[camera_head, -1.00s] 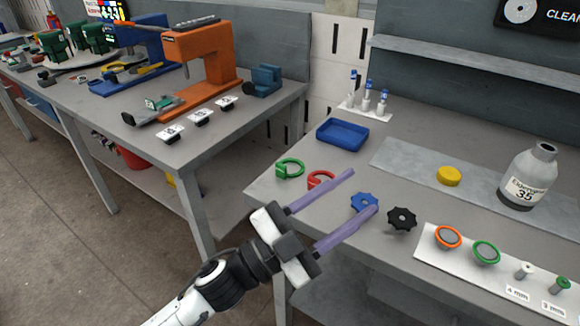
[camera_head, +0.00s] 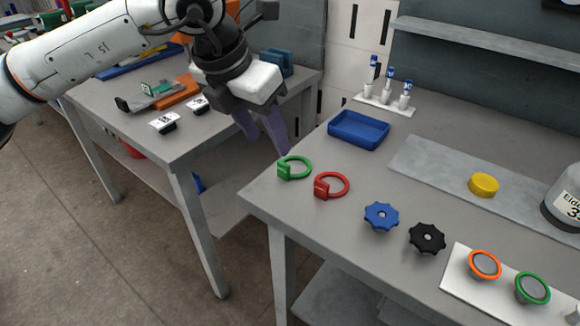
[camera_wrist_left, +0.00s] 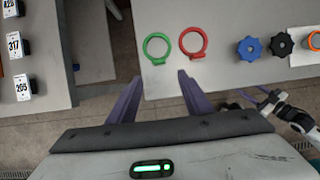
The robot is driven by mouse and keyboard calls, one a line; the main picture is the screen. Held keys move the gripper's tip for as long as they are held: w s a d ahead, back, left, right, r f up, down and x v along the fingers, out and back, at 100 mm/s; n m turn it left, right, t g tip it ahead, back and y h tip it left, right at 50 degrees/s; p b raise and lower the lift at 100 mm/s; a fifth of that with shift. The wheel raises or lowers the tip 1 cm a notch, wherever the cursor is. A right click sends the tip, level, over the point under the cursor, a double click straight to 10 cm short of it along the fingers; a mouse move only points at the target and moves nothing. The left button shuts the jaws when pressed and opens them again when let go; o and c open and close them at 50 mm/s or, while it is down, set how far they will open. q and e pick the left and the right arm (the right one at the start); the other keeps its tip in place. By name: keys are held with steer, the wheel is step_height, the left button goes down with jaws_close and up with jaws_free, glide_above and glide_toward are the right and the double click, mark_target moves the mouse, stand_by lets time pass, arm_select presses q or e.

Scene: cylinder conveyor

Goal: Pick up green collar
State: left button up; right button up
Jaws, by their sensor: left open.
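The green collar (camera_head: 286,171) is a ring with a small block, lying flat near the left edge of the right-hand workbench. In the left wrist view the green collar (camera_wrist_left: 145,48) lies just beyond the fingertips. My left gripper (camera_head: 270,146) is open and empty, its purple fingers pointing down and slightly right, up and left of the collar. The left gripper also shows in the wrist view (camera_wrist_left: 159,77), its fingers apart with the collar roughly in line with the gap. My right gripper (camera_wrist_left: 250,101) shows small at the wrist view's right; its opening is unclear.
A red collar (camera_head: 322,188) lies close to the right of the green one. A blue knob (camera_head: 381,216), a black knob (camera_head: 427,238) and a blue tray (camera_head: 358,142) share the workbench (camera_head: 300,220). A gap separates it from the left bench (camera_head: 185,148).

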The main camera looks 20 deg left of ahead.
mark_target(283, 164)
arm_select(q)
steer(key=x, duration=0.3)
steer(key=p+x, duration=0.1)
steer(key=x, duration=0.6)
steer(key=shift+w+r+p, duration=0.2)
steer(key=shift+w+p, duration=0.15)
steer(key=shift+c, duration=0.2)
steer(key=c, duration=1.1)
